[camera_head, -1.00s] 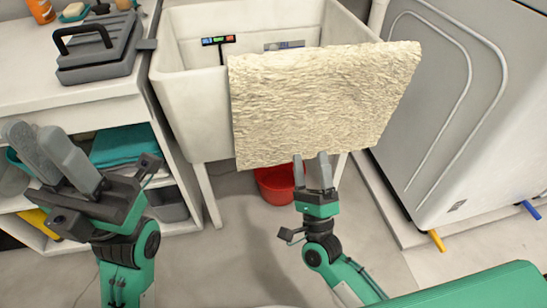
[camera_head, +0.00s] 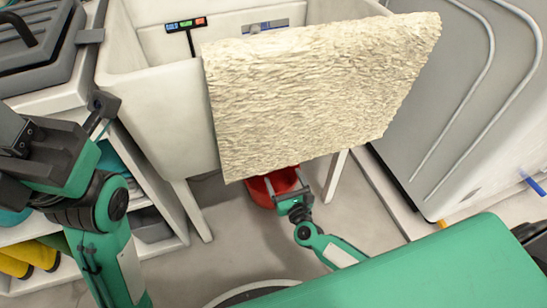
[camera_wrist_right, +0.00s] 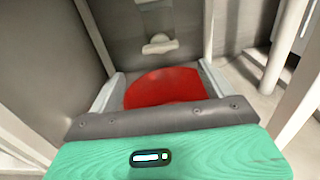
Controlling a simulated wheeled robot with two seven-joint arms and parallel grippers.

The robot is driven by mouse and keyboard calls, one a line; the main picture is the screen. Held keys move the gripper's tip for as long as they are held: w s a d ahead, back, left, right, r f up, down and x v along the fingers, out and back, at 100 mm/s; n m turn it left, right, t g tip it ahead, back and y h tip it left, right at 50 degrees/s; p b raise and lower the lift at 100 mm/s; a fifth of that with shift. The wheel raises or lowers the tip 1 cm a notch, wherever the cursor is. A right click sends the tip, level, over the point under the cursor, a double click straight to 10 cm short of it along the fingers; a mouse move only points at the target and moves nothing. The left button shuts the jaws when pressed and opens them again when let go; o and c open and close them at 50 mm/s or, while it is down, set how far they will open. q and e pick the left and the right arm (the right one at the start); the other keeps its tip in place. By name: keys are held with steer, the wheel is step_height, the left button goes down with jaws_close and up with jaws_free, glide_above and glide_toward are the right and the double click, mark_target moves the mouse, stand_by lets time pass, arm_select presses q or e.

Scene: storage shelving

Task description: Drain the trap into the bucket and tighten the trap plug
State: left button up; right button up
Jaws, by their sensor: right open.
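The red bucket (camera_head: 258,192) stands on the floor under the sink, partly hidden by the towel and my right gripper. My right gripper (camera_head: 277,182) is open, low in front of the bucket. In the right wrist view the bucket (camera_wrist_right: 165,88) shows between the two spread fingers; whether they touch it I cannot tell. A small pale fitting (camera_wrist_right: 160,44) shows beyond the bucket; I cannot tell if it is the trap plug. My left gripper (camera_head: 18,135) is at the left edge, its fingers cut off by the frame.
A cream towel (camera_head: 320,90) hangs over the front of the white sink (camera_head: 160,120), hiding what is below. Sink legs (camera_head: 193,210) flank the bucket. A shelf cabinet (camera_head: 165,250) stands left, a large grey appliance (camera_head: 440,110) right. Floor in front is open.

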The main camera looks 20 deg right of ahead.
steer(key=w+b, duration=0.2)
steer(key=w, duration=0.7)
steer(key=shift+w+a, duration=0.2)
steer(key=shift+w, duration=0.15)
steer(key=c, duration=1)
